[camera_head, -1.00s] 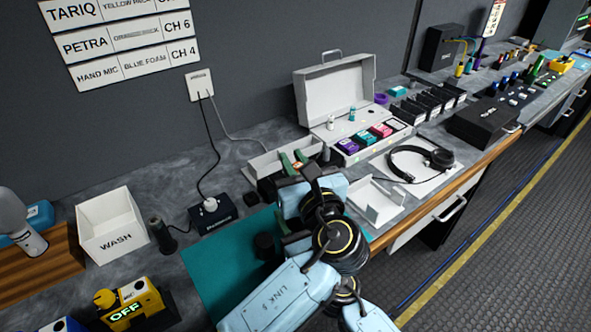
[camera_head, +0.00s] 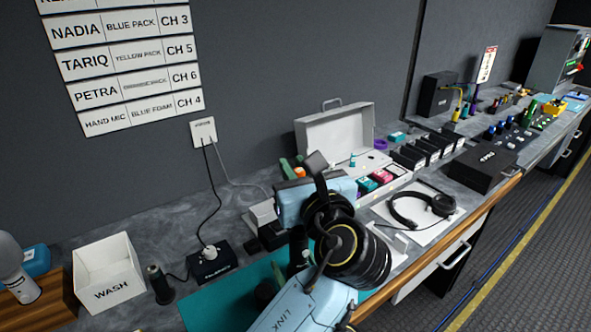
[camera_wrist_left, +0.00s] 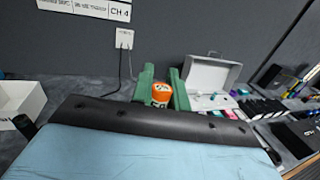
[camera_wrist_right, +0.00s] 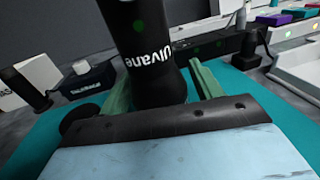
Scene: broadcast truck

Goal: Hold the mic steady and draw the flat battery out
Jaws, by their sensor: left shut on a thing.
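My left gripper (camera_head: 291,169) is shut on a small orange battery (camera_wrist_left: 161,92) with a white band. The left wrist view shows the battery between the green fingers, clear in the air before the wall. The black mic body (camera_wrist_right: 148,50), lettered "Ulvane", stands between the green fingers of my right gripper (camera_wrist_right: 160,82), which appears shut on it. In the head view, a dark shaft, likely this mic (camera_head: 299,245), shows beside my arm above the teal mat (camera_head: 215,306). My arm hides most of the right gripper there.
A white WASH bin (camera_head: 108,272) and a black box with a plug (camera_head: 209,264) stand at left. An open white case (camera_head: 335,135) with coloured packs is behind. Headphones (camera_head: 421,208) lie on a pale sheet at right, by the bench edge.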

